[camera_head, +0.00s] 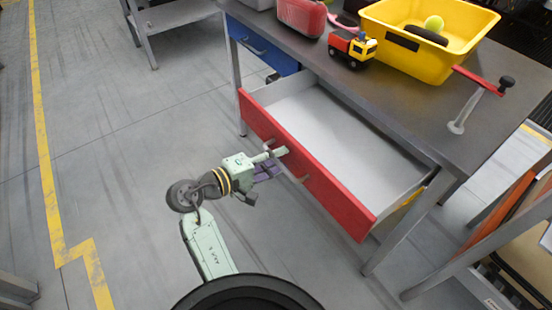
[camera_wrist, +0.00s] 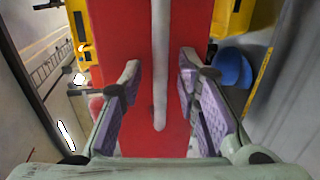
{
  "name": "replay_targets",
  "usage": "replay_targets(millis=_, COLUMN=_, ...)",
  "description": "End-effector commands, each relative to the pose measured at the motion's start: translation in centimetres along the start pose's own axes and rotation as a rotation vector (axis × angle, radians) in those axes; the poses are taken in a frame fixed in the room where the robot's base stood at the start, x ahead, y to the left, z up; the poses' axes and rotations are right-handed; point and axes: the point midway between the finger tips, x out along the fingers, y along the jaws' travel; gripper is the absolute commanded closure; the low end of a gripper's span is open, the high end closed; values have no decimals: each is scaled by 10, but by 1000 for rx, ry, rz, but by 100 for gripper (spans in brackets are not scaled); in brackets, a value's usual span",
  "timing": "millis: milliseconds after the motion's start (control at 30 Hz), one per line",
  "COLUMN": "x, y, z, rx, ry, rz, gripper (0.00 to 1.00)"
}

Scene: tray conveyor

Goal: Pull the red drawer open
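The red drawer (camera_head: 341,203) stands pulled out of the grey workbench, and its pale, empty inside shows. A grey bar handle (camera_head: 296,178) is on its red front. My gripper (camera_head: 276,159) is at this handle. In the wrist view, my gripper (camera_wrist: 160,78) is open, with its purple-padded fingers apart on both sides of the handle (camera_wrist: 160,60). The bar runs between the fingers, with a visible gap to each. The red front (camera_wrist: 118,30) lies behind them.
On the workbench (camera_head: 415,110) are a yellow bin (camera_head: 388,58) with a ball inside, a toy truck (camera_head: 352,48), a red case (camera_head: 301,16) and a red-topped clamp-like tool (camera_head: 470,100). A blue drawer (camera_head: 262,50) is at left. The floor (camera_head: 120,150) left of my arm is clear.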

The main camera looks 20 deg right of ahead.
Motion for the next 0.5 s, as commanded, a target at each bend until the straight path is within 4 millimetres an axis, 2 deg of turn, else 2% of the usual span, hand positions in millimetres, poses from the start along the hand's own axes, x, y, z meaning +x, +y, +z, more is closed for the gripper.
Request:
replay_targets(millis=133, x=-4, y=0, z=-1, rx=0, ry=2, rz=0, gripper=70)
replay_targets(millis=233, x=-17, y=0, z=-2, rx=-1, ry=5, rz=0, gripper=70)
replay_targets(millis=500, x=-74, y=0, z=-2, rx=1, ry=6, rz=1, gripper=70)
